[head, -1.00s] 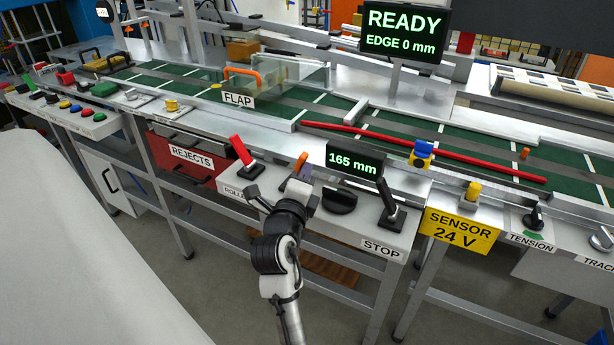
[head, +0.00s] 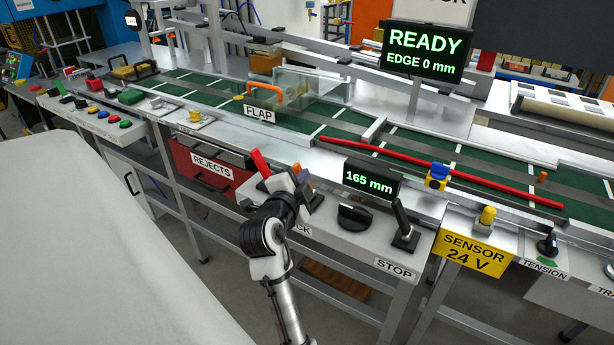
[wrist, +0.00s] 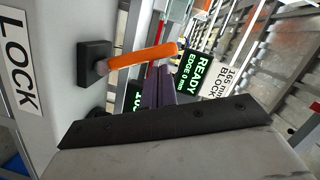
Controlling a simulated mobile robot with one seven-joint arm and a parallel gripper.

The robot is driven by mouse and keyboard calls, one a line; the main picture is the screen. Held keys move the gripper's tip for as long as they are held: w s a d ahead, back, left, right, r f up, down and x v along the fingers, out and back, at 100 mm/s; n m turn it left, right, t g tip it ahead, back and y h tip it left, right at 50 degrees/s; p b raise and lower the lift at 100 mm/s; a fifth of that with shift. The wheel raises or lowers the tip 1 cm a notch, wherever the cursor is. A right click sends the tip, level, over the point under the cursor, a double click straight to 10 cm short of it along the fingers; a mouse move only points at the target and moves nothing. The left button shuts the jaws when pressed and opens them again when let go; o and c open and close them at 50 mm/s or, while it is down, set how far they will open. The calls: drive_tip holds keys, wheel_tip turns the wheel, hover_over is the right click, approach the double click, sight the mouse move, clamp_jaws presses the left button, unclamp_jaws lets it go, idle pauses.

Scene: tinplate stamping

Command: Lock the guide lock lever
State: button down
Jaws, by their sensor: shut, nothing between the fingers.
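The guide lock lever is an orange handle (wrist: 143,58) on a black square base (wrist: 95,65), next to the LOCK label (wrist: 18,60) in the wrist view. In the head view only a small orange part of the lever (head: 297,168) shows behind my gripper (head: 303,183). My gripper is shut and empty. In the wrist view its dark fingers (wrist: 158,86) are close beside the orange handle, near its free end. I cannot tell whether they touch it.
A red lever (head: 261,163) stands just left of my gripper. To the right are a 165 mm display (head: 370,179), a black knob (head: 354,217) and the black STOP lever (head: 402,222). The conveyor (head: 335,128) runs behind the panel.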

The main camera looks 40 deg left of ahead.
drive_tip(key=shift+a+n, duration=0.2)
drive_tip(key=shift+n, duration=0.1)
drive_tip(key=shift+s, duration=0.15)
idle(0.4)
drive_tip(key=b+v, duration=0.2)
drive_tip(key=v, duration=1.1)
drive_tip(key=shift+s+d+b, duration=0.15)
drive_tip(key=shift+s+b, duration=0.15)
drive_tip(key=shift+b, duration=0.05)
drive_tip(key=shift+r, duration=0.15)
